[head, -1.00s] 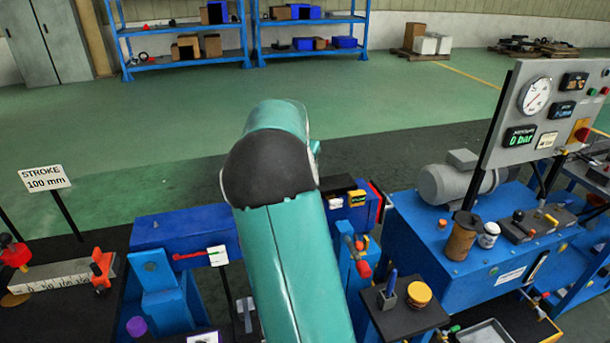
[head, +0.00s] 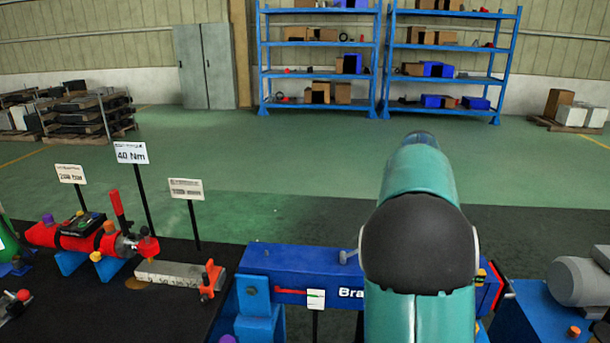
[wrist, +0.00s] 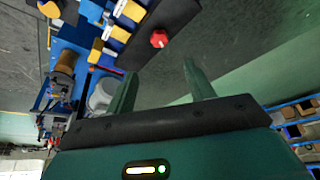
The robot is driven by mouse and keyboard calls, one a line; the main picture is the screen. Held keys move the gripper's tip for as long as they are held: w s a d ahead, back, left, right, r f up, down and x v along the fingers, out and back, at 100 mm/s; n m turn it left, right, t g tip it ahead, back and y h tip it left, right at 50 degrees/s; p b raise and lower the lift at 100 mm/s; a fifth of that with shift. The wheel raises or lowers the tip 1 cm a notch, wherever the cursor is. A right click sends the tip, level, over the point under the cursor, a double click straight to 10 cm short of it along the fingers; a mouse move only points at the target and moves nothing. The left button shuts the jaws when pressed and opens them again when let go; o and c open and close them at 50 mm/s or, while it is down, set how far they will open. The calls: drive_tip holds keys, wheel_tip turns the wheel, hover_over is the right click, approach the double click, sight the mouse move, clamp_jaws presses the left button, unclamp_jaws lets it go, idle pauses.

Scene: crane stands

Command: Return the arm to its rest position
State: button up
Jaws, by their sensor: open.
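My arm rises at the right of centre in the head view, teal with a black joint; its links hide my gripper there. In the wrist view my gripper (wrist: 160,92) shows two teal fingers spread apart with nothing between them. Beyond the fingers lies dark floor. A red knob (wrist: 159,39) on a dark plate shows just past the fingertips, apart from them.
A blue beam (head: 300,262) stands behind my arm in the head view. A dark bench (head: 110,290) at left bears a red cylinder tool (head: 75,235) and sign posts. A grey motor (head: 578,280) is at right. Blue shelves (head: 380,75) stand far back across open green floor.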

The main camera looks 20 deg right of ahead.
drive_tip(key=s+a+r+n+t+y, duration=0.1)
drive_tip(key=s+a+r+n+y, duration=0.2)
drive_tip(key=a, duration=0.9)
drive_tip(key=s+a+n+t, duration=0.25)
drive_tip(key=s+a, duration=0.25)
drive_tip(key=a, duration=0.7)
drive_tip(key=s+a+f+n, duration=0.2)
drive_tip(key=s+a+n, duration=0.2)
drive_tip(key=s+a, duration=0.3)
drive_tip(key=s+a+f+n+y, duration=0.1)
drive_tip(key=s+a+f+n, duration=0.2)
drive_tip(key=s+a, duration=0.4)
drive_tip(key=shift+s+a+n, duration=0.3)
drive_tip(key=shift+a+n, duration=0.15)
drive_tip(key=shift+a, duration=0.5)
